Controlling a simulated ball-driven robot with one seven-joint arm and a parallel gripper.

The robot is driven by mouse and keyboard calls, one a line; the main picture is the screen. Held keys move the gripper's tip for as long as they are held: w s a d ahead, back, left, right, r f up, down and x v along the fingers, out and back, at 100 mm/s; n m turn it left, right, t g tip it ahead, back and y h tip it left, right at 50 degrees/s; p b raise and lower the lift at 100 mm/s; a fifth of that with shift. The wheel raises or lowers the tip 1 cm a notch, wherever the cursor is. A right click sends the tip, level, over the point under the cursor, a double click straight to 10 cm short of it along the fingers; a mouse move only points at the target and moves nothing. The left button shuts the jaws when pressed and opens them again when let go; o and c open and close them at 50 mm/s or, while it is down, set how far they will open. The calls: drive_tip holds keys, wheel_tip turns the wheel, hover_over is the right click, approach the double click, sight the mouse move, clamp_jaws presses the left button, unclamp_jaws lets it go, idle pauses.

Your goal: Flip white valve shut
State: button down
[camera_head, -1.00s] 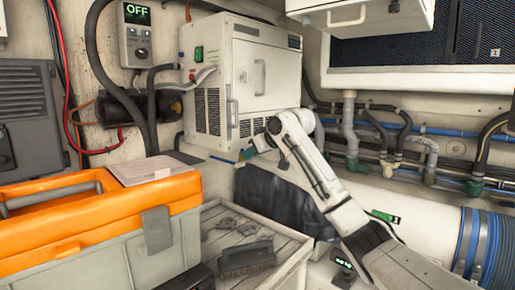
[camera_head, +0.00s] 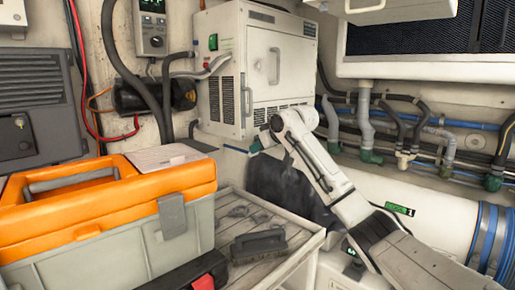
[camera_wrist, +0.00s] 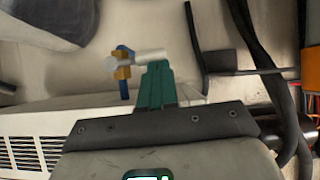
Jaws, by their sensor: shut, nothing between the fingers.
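The valve shows in the wrist view with a white lever (camera_wrist: 148,56) pointing sideways to the right from a brass-coloured body (camera_wrist: 122,73). A blue pipe (camera_wrist: 125,90) runs through the body. My gripper (camera_wrist: 157,66) has teal fingers, closed together and empty, with the tips at the lever's right end. I cannot tell whether they touch it. In the head view my gripper (camera_head: 255,148) is small, low beside the white cabinet's bottom edge, and the valve's lever cannot be made out there.
The white cabinet (camera_head: 235,85) stands behind the gripper. An orange-lidded toolbox (camera_head: 110,205) fills the left front. A brush (camera_head: 258,243) lies on a slatted crate (camera_head: 285,262). Pipes and hoses (camera_head: 440,150) line the right wall. Dark hoses (camera_wrist: 285,110) show in the wrist view.

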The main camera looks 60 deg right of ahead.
drive_tip(key=shift+a+f, duration=0.1)
drive_tip(key=shift+f, duration=0.15)
drive_tip(key=d+f+n+t+h+b, duration=0.1)
drive_tip(key=d+f+n+h+b, duration=0.2)
drive_tip(key=f+n+h+b, duration=0.6)
drive_tip(key=shift+s+d+f+n+t+h+b, duration=0.25)
drive_tip(key=shift+s+n+h+b, duration=0.2)
drive_tip(key=shift+n+h+b, duration=0.6)
drive_tip(key=shift+d+r+y+b, duration=0.1)
drive_tip(key=shift+y+b, duration=0.15)
drive_tip(key=shift+b, duration=0.05)
idle(0.6)
